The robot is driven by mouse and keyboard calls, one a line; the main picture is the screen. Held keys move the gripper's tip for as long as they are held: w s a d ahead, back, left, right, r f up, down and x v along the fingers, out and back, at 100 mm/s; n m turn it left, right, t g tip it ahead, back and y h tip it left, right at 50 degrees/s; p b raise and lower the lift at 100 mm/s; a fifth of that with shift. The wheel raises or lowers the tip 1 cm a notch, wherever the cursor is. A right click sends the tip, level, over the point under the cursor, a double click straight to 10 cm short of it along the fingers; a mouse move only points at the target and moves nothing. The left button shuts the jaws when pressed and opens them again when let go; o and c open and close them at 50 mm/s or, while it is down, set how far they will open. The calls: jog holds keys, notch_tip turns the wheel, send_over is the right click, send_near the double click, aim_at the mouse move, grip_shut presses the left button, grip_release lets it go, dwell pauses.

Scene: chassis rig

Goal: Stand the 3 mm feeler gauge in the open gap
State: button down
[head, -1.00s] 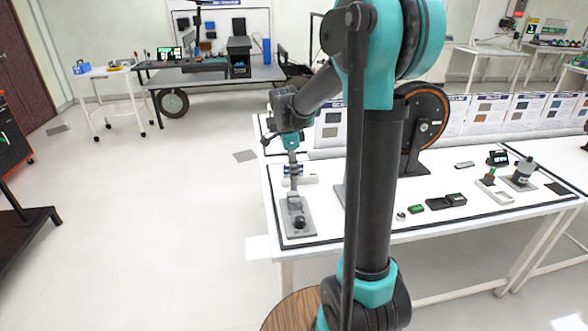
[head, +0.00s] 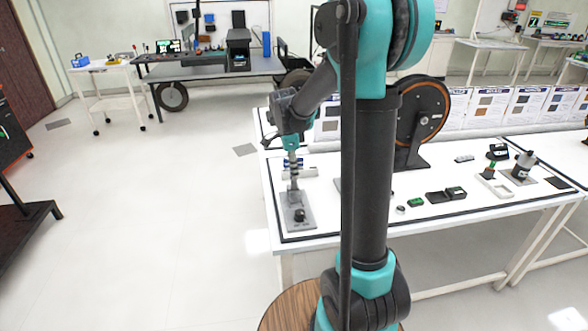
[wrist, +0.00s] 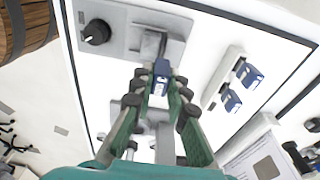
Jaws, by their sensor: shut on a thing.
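My gripper (wrist: 158,92) is shut on a feeler gauge with a blue top (wrist: 161,68); its marking is too small to read. In the wrist view, the grey rig plate (wrist: 118,38) lies just beyond the fingertips, with a raised grey block (wrist: 151,45) and a black knob (wrist: 97,32). The held gauge appears close to this block, but I cannot tell whether they touch; the gap itself is not clear. In the head view, my gripper (head: 293,183) is low over the far end of the plate (head: 298,222).
A white rack beside the gripper holds two more blue-topped gauges (wrist: 231,101) (wrist: 247,74). The plate sits near the left end of the white table (head: 340,222). A black reel (head: 422,112) stands to the right, with small items (head: 446,194) farther right.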

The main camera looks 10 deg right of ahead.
jog(key=shift+f, duration=1.7)
jog(key=c, duration=1.4)
grip_release()
jog(key=r, duration=0.4)
jog(key=a+r, duration=0.1)
jog(key=r, duration=0.6)
jog(key=shift+a+r, duration=0.2)
jog(key=shift+r, duration=0.1)
jog(key=s+d+f+n+t, duration=0.1)
jog(key=s+f+n, duration=0.3)
jog(key=s+n, duration=0.2)
jog(key=s+d+f+n+t+y, duration=0.1)
jog(key=s+d+f+n, duration=0.1)
jog(key=s+f+n, duration=0.3)
jog(key=s+d+f+n+t, duration=0.2)
jog(key=s+f+n, duration=0.3)
jog(key=s, duration=0.6)
jog(key=shift+d+n, duration=0.25)
jog(key=shift+n, duration=0.75)
